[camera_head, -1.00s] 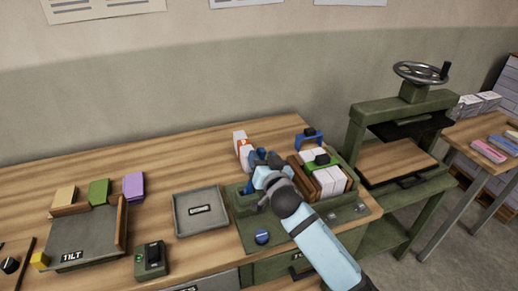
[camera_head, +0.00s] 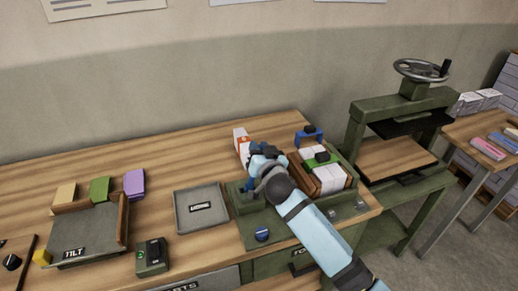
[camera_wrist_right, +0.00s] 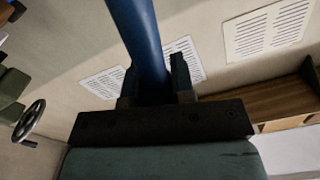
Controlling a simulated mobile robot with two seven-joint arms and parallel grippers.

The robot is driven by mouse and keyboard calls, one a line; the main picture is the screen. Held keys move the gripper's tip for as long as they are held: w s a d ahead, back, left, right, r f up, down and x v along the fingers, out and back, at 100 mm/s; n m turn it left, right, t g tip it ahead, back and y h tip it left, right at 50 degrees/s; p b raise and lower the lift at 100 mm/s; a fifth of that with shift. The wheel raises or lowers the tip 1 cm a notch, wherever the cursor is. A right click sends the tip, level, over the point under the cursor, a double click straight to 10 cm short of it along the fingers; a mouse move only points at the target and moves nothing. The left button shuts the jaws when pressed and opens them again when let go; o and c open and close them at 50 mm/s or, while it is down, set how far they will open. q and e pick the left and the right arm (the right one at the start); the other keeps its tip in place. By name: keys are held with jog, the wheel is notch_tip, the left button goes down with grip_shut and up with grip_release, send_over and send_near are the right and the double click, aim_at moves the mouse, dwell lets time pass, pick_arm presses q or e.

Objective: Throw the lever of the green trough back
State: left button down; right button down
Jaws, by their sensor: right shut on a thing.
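The green trough (camera_head: 249,222) sits at the right end of the wooden bench. White blocks (camera_head: 332,178) stand in its right part between brown boards, with a green piece carrying a black knob across them. My right gripper (camera_head: 262,152) is over the trough's left part, its arm crossing the trough from the lower right. It is shut on the blue lever, which shows as a long blue bar (camera_wrist_right: 143,40) between the fingers in the right wrist view. In the head view the gripper hides most of the lever. My left gripper is not in view.
A grey tray (camera_head: 202,226) lies left of the trough. A tilting stand marked TILT (camera_head: 88,238) with coloured blocks and a small green box (camera_head: 151,258) are further left. A green press (camera_head: 392,104) with a handwheel stands close to the right of the bench.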

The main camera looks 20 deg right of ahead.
jog(key=a+n+b, duration=0.2)
jog(key=a+n, duration=0.6)
jog(key=a, duration=0.2)
jog(key=shift+s+a+f, duration=0.2)
jog(key=shift+a+f, duration=0.15)
jog(key=shift+f, duration=0.1)
dwell(0.3)
jog(key=c, duration=1)
grip_release()
jog(key=shift+a, duration=0.1)
jog(key=shift+o, duration=0.2)
